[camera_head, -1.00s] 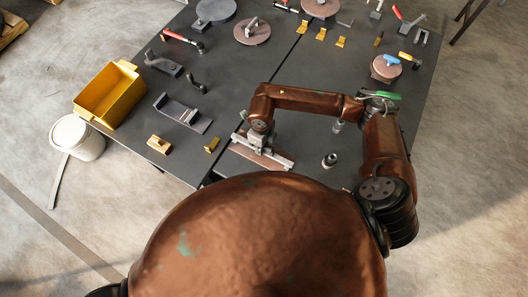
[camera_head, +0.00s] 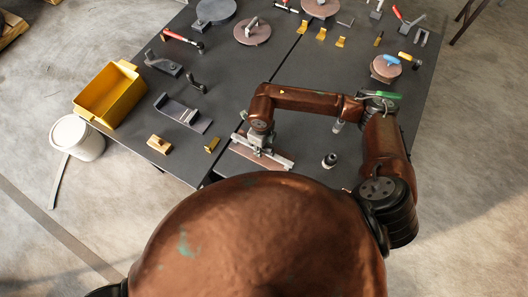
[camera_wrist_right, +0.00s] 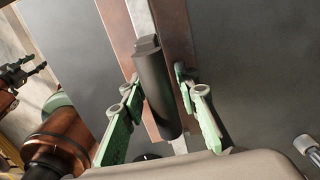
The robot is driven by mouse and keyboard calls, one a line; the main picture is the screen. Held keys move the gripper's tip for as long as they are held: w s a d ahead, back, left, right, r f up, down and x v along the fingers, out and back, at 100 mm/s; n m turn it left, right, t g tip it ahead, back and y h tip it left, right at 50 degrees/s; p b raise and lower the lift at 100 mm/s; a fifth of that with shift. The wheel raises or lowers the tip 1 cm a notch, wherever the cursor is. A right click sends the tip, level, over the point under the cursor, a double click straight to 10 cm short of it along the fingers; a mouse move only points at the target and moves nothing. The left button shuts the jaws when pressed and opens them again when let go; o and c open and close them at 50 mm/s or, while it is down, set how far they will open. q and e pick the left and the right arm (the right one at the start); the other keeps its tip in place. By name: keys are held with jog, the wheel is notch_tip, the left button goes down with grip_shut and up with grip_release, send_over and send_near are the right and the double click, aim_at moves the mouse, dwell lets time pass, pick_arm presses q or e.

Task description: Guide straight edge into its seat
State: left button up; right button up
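The straight edge (camera_head: 281,162) is a long pale steel bar with a dark round handle (camera_wrist_right: 155,95). It lies slantwise over a brown plate (camera_head: 247,158) near the table's front edge. In the right wrist view the bar (camera_wrist_right: 142,18) runs along the brown plate, which shows on both sides. The head view shows this gripper (camera_head: 261,140) above the bar. A dark jaw (camera_wrist_right: 24,74), apparently my left gripper, shows small at the wrist view's left edge. I cannot tell the bar's exact contact with the plate.
A dark fixture plate (camera_head: 176,114) with an upright block lies to the left. A yellow bin (camera_head: 108,94) and brass blocks (camera_head: 159,144) are left too. A small dark round part (camera_head: 329,160) stands right of the bar. Discs and tools fill the table's back.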

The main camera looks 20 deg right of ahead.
jog(key=shift+r+p, duration=0.85)
jog(key=shift+r, duration=0.9)
jog(key=shift+o, duration=0.2)
jog(key=o, duration=0.5)
jog(key=o, duration=0.4)
jog(key=shift+o, duration=0.2)
jog(key=o, duration=0.4)
jog(key=shift+c, duration=0.2)
jog(key=shift+o, duration=0.3)
jog(key=o, duration=0.4)
jog(key=shift+c, duration=0.2)
